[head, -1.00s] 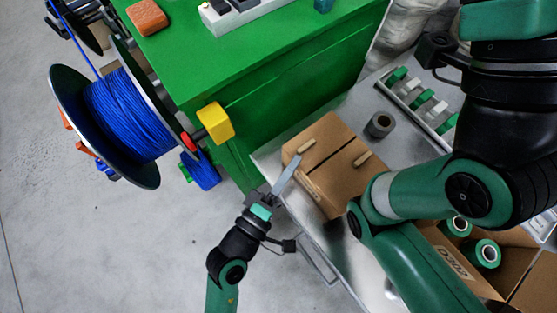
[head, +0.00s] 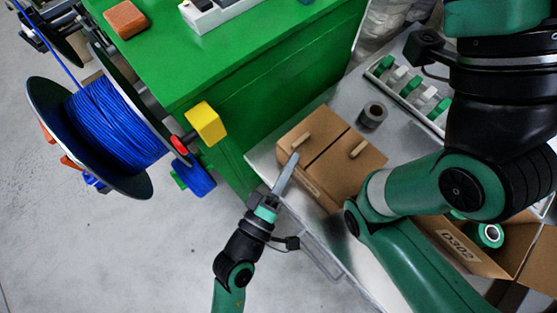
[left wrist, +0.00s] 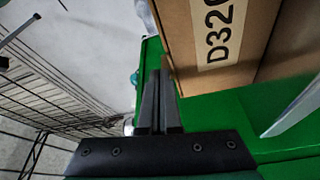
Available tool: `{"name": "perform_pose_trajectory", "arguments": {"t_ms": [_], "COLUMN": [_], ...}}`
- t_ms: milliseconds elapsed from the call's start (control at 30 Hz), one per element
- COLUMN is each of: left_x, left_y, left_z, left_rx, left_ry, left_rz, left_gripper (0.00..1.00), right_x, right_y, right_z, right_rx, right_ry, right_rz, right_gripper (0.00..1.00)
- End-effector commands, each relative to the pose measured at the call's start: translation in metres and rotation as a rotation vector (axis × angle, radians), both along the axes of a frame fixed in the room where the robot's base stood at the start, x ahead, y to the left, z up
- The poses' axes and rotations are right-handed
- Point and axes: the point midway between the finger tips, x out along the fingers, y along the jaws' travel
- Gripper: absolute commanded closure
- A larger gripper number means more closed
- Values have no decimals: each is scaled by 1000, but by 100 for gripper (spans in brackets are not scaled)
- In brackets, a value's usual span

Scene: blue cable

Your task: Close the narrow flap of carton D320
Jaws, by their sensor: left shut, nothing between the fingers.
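A brown carton (head: 355,180) stands on the grey metal table, its top crossed by a dark seam with a wooden toggle on each side. In the left wrist view a carton side labelled D320 (left wrist: 218,30) fills the upper right. My left gripper (head: 285,176) is shut and empty, its slim fingers slanting up to the carton's left front edge; I cannot tell whether they touch. In the left wrist view the closed fingers (left wrist: 160,100) lie beside the carton's lower left edge. My right arm covers part of the table; its gripper is out of view.
An open carton (head: 465,250) with green-rimmed rolls (head: 490,235) lies at lower right. A grey roll (head: 372,115) and a rack (head: 410,92) stand behind the carton. A green cabinet (head: 290,95) and blue cable spool (head: 115,125) are to the left.

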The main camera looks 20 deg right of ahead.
Motion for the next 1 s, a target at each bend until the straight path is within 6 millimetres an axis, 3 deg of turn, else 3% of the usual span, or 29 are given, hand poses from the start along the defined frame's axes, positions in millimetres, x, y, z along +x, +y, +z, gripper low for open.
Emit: {"name": "perform_pose_trajectory", "arguments": {"t_ms": [233,633,1000], "left_x": [-12,-72,-81], "left_y": [13,75,82], "left_z": [-2,-10,-8], "left_rx": [1,0,0], "left_ry": [3,3,-1], "left_rz": [2,4,0], "left_gripper": [100,100,100], "right_x": [0,0,0], "right_y": [0,0,0], "right_z": [2,-3,-4], "right_rx": [0,0,0], "right_ry": [0,0,0], "right_rz": [0,0,0], "right_gripper": [0,0,0]}}
